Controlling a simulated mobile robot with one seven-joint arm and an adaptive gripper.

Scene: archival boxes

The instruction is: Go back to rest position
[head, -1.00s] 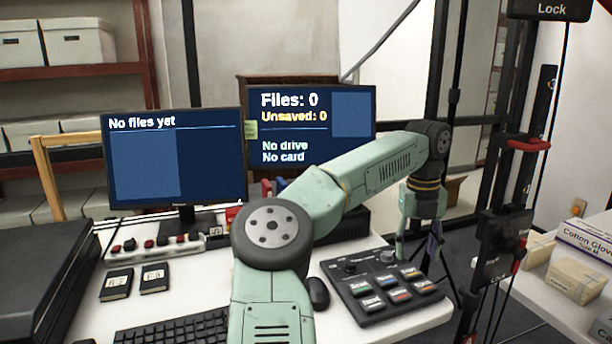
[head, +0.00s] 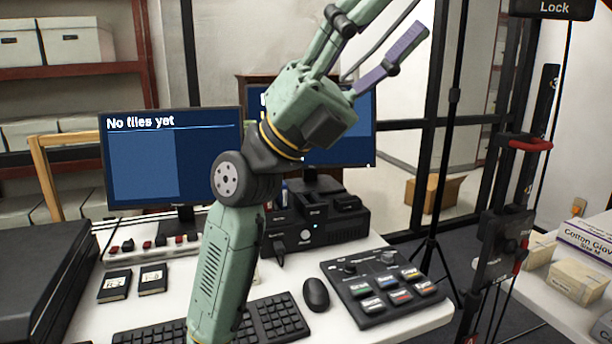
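My gripper (head: 398,24) is raised at the top of the head view, in front of the right monitor and the pale wall. Its fingers stand apart, one with a purple pad, and it is open. I see nothing held between them. The tip of the left finger reaches the top edge of the picture. My arm stands nearly upright over the desk and hides most of the right monitor (head: 352,125).
The desk holds the left monitor (head: 140,165), a keyboard (head: 265,322), a mouse (head: 316,294), a button panel (head: 385,285), a black device (head: 320,225) and a black case (head: 40,275). A tripod and a stand with red handle (head: 530,144) are at right.

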